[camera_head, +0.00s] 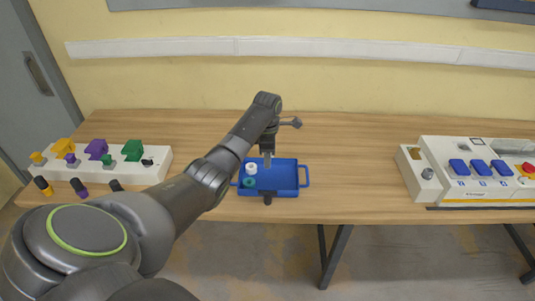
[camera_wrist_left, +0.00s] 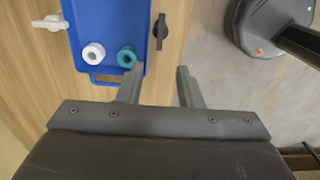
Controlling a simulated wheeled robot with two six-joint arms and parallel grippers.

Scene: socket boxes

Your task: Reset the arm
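My left arm reaches across the picture from the lower left in the head view. Its gripper (camera_head: 267,160) hangs over the blue tray (camera_head: 289,178). In the left wrist view the two fingers (camera_wrist_left: 160,82) stand apart with nothing between them, so the gripper is open. One finger overlaps the end of the blue tray (camera_wrist_left: 92,15) in that picture. A white ring-shaped piece (camera_head: 251,169) and a teal one (camera_head: 249,182) lie in the tray. They also show in the left wrist view, white (camera_wrist_left: 94,54) and teal (camera_wrist_left: 127,56). My right gripper is not in view.
A white socket box (camera_head: 118,162) with coloured parts stands at the left of the wooden table (camera_head: 345,150). Another white box (camera_head: 475,185) with blue switches and a red button stands at the right. The table between the tray and the right box is clear.

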